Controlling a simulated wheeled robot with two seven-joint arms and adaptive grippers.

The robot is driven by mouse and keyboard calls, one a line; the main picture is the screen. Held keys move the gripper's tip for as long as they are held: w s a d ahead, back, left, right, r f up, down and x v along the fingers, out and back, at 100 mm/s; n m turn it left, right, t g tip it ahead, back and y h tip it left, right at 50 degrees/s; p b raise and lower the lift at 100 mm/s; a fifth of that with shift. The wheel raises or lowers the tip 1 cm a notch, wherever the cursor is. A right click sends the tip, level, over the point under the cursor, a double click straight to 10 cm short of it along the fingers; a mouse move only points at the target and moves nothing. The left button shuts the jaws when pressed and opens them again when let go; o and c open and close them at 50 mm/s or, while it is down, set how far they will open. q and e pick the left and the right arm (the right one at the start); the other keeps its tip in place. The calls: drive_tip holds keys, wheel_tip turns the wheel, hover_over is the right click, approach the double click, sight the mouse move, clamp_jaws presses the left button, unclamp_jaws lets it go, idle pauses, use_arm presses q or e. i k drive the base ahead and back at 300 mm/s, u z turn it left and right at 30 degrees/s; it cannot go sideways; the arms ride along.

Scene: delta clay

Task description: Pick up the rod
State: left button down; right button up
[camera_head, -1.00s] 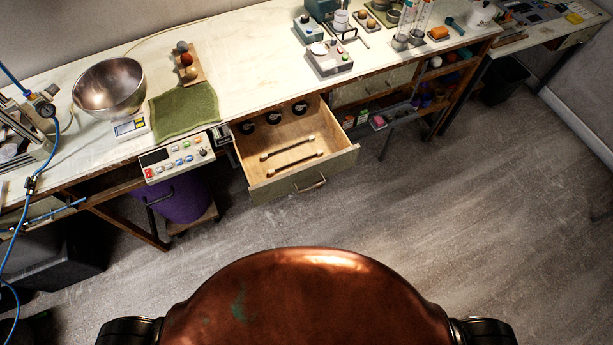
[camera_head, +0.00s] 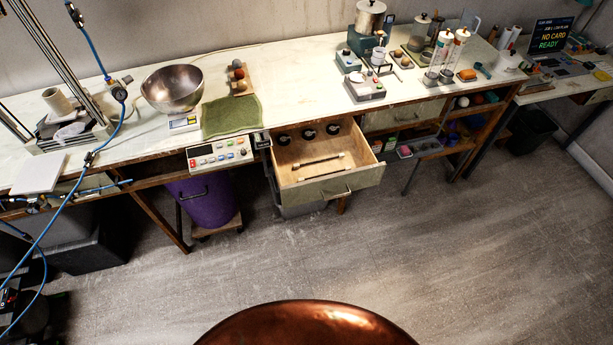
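Two thin rods lie side by side in the open wooden drawer under the workbench. The rear rod (camera_head: 320,161) and the front rod (camera_head: 321,174) both have pale shafts with darker ends. The drawer (camera_head: 336,188) is pulled out toward me, and its inside shows clearly. Three dark round items (camera_head: 308,133) sit along the drawer's back. I cannot tell the two rods apart by type. Neither of my grippers is in view.
The bench (camera_head: 290,100) carries a metal bowl (camera_head: 173,88) on a scale, a green cloth (camera_head: 231,116) and several devices. A control panel (camera_head: 219,153) hangs left of the drawer, above a purple bin (camera_head: 203,198). The floor (camera_head: 400,250) before the drawer is clear.

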sight(301, 179)
drive_tip(key=u, duration=0.8)
drive_tip(key=i, duration=0.6)
drive_tip(key=z, duration=1.2)
